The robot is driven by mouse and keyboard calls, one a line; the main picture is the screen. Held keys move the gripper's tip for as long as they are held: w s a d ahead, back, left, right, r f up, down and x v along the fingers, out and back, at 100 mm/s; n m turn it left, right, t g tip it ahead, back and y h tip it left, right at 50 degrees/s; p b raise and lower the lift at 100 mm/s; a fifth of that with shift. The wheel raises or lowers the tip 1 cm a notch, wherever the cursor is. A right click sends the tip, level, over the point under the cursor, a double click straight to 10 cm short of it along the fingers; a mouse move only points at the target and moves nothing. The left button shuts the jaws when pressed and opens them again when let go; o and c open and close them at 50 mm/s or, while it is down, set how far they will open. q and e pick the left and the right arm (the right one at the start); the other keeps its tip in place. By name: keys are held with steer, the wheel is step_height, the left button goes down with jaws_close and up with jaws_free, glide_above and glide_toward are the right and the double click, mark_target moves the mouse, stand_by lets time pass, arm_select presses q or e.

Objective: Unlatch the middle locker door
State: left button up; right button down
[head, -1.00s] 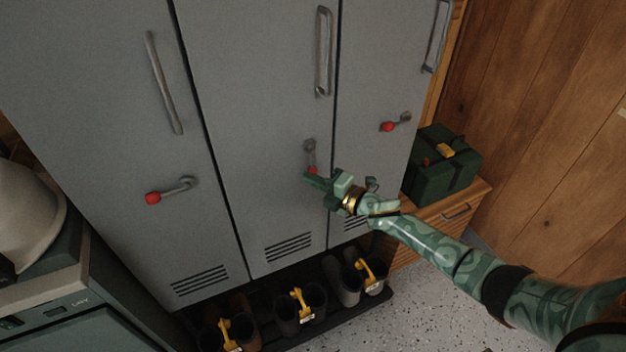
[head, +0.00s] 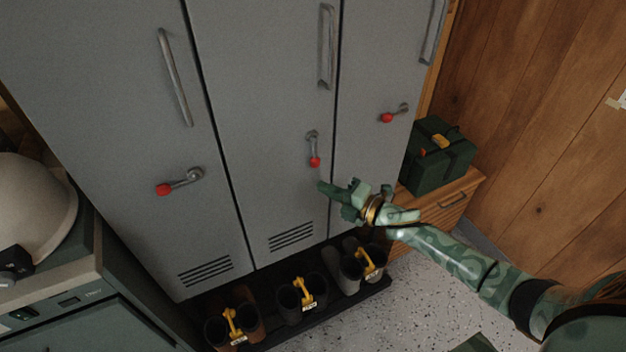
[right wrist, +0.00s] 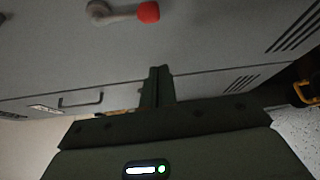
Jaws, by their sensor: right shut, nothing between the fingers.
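The middle locker door (head: 262,110) is grey and flush with its neighbours. Its latch lever (head: 313,145) hangs downward, ending in a red knob (head: 315,162). The lever and knob also show at the top of the right wrist view (right wrist: 122,14). My right gripper (head: 322,187) is shut and empty, just below the red knob and apart from it. In the right wrist view its closed fingers (right wrist: 158,84) stand in front of the door. My left gripper is not in view.
The left locker's lever (head: 180,182) and right locker's lever (head: 395,114) point leftward. A green box (head: 432,168) sits on a wooden cabinet at right. Boots with yellow tags (head: 303,290) stand below the lockers. A pale helmet (head: 35,205) is at far left.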

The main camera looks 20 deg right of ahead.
steer(key=v, duration=0.2)
steer(key=shift+s+d, duration=0.2)
steer(key=shift+s, duration=0.05)
stand_by(0.4)
